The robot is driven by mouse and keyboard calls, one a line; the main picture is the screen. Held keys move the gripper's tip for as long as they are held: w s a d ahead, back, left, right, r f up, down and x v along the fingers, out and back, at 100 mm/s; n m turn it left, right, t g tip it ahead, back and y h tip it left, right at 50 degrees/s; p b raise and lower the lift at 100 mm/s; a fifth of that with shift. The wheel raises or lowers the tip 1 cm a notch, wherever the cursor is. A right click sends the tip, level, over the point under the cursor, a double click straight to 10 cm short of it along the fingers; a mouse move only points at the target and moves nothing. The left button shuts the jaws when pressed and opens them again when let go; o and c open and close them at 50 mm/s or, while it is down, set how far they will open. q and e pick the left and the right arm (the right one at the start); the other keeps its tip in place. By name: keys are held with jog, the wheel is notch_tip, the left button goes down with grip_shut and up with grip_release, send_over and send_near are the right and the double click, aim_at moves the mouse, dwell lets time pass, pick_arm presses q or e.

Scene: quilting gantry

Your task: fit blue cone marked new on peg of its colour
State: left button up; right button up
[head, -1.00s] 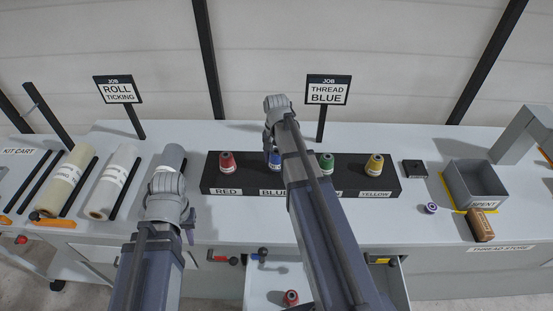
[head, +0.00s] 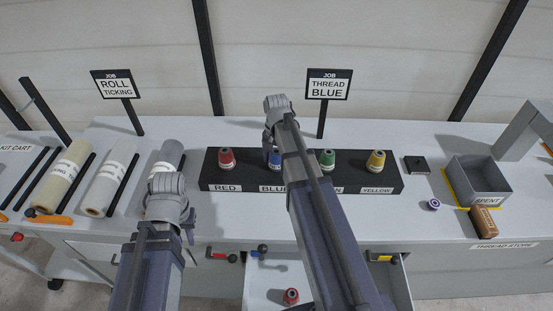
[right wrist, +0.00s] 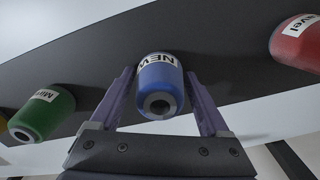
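The blue cone marked NEW (right wrist: 160,78) stands upright at the rack's blue place, between the fingers of my right gripper (right wrist: 160,72). A narrow gap shows between each finger and the cone, so the gripper looks open around it. Any peg under the cone is hidden. In the head view, only a sliver of the blue cone (head: 273,157) shows beside my right arm. The black rack (head: 240,170) has colour labels along its front. My left gripper (head: 189,228) hangs near the counter's front edge, left of the rack; its fingers are too small to read.
Red (head: 227,158), green (head: 327,159) and yellow (head: 376,161) cones stand on the rack. A purple-marked spool (head: 433,204) lies near the grey SPENT bin (head: 480,182) and a brown block (head: 484,222). A red cone (head: 290,296) sits in the open drawer (head: 262,290). Fabric rolls (head: 108,188) lie at left.

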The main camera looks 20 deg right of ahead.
aim_at(275, 152)
jog(key=shift+o, duration=1.4)
notch_tip(275, 152, up, 8)
jog(key=p, duration=0.8)
jog(key=shift+f, duration=0.1)
jog(key=shift+s+a+f, duration=0.1)
jog(key=shift+a, duration=0.15)
jog(key=s+a+f+n+b, duration=0.3)
jog(key=s+a+n, duration=0.3)
jog(key=a, duration=0.5)
jog(key=s+a+f+n+h+b, duration=0.1)
jog(key=s+a+f+n+b, duration=0.2)
jog(key=s+a+n, duration=0.4)
jog(key=s+a, duration=0.3)
jog(key=a, duration=0.1)
jog(key=shift+s+b, duration=0.15)
jog(key=shift+b, duration=0.2)
